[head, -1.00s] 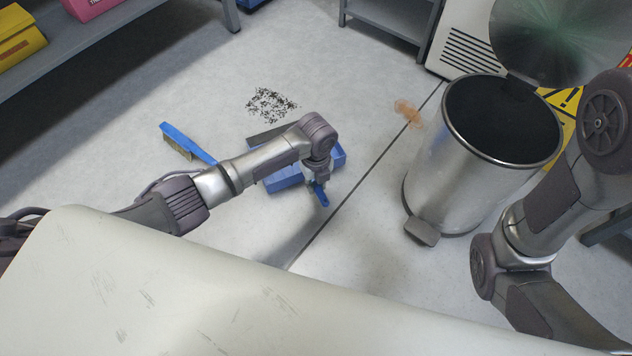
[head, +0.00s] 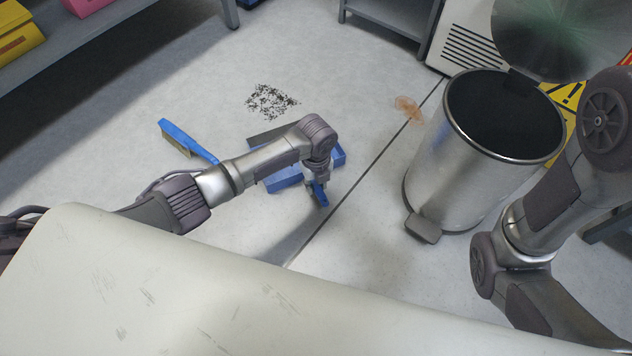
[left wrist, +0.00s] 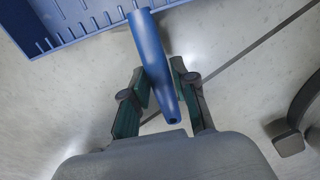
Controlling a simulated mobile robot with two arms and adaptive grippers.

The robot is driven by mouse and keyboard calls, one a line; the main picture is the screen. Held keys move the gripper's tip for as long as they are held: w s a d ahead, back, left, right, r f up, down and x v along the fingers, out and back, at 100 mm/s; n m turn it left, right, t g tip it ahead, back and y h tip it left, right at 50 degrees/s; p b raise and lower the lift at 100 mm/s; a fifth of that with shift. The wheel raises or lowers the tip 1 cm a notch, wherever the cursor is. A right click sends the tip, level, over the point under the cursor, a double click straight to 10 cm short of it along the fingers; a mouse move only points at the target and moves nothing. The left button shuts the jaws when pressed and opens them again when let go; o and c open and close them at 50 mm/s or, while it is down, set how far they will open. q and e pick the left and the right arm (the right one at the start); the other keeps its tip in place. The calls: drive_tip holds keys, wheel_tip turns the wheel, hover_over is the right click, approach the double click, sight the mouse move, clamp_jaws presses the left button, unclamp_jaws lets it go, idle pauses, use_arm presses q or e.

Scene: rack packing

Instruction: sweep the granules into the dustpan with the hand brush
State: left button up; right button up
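The dark granules (head: 271,102) lie scattered on the floor in the head view. The blue hand brush (head: 189,140) lies on the floor to the left of my left arm, bristles showing. The blue dustpan (head: 284,180) is on the floor, partly hidden under my left wrist; its ribbed pan (left wrist: 72,22) is at the top left of the left wrist view. My left gripper (head: 314,184) is at the dustpan's handle (left wrist: 154,62). Its fingers stand on either side of the handle, with narrow gaps seeming to show. My right gripper is outside the views.
A steel bin (head: 470,175) with its lid raised stands at the right, its pedal (head: 422,229) towards me. A translucent orange thing (head: 408,109) lies on the floor near it. Shelves (head: 130,22) stand at the back left. The floor around the granules is clear.

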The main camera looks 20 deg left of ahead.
use_arm(q)
drive_tip(key=o, duration=0.3)
